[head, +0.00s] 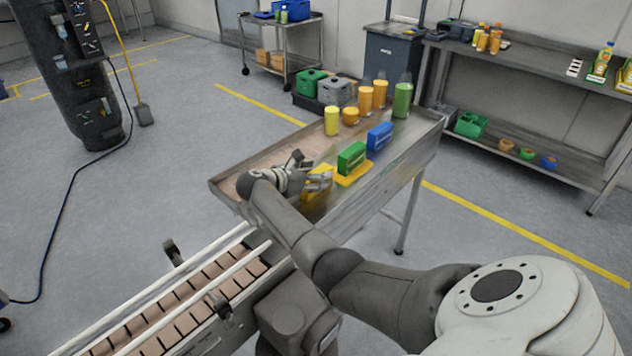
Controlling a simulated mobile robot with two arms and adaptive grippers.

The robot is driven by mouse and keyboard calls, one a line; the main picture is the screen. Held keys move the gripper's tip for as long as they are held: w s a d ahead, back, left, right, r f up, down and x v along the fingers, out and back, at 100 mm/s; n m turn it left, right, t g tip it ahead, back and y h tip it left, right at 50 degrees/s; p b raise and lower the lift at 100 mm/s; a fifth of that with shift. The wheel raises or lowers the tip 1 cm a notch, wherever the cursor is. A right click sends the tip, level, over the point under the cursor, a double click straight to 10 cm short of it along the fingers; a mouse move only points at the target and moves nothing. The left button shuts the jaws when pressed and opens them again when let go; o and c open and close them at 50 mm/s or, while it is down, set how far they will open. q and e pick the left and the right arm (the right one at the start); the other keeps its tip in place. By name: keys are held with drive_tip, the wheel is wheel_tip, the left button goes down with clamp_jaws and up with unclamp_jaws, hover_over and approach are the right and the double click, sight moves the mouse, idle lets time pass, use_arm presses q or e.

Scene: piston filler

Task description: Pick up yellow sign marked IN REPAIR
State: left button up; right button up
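My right gripper (322,180) reaches over the near part of the long table, its arm coming in from the lower right. A yellow sign-like piece (316,195) shows at and below its fingers, partly hidden by them. Its lettering is too small to read. I cannot tell whether the fingers are closed on it or only beside it. Another yellow piece (354,176) lies flat on the table just right of the gripper, by a green box (351,157). My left gripper is not in view.
A blue box (379,136), yellow and orange containers (332,121) and a green bottle (402,100) stand farther along the table (235,180). A slatted conveyor (165,315) with white rails is at the lower left. Open floor lies left of the table.

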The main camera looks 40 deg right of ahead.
drive_tip(key=shift+d+f, duration=0.3)
drive_tip(key=shift+d, duration=0.35)
drive_tip(key=c, duration=1.1)
drive_tip(key=shift+r, duration=0.15)
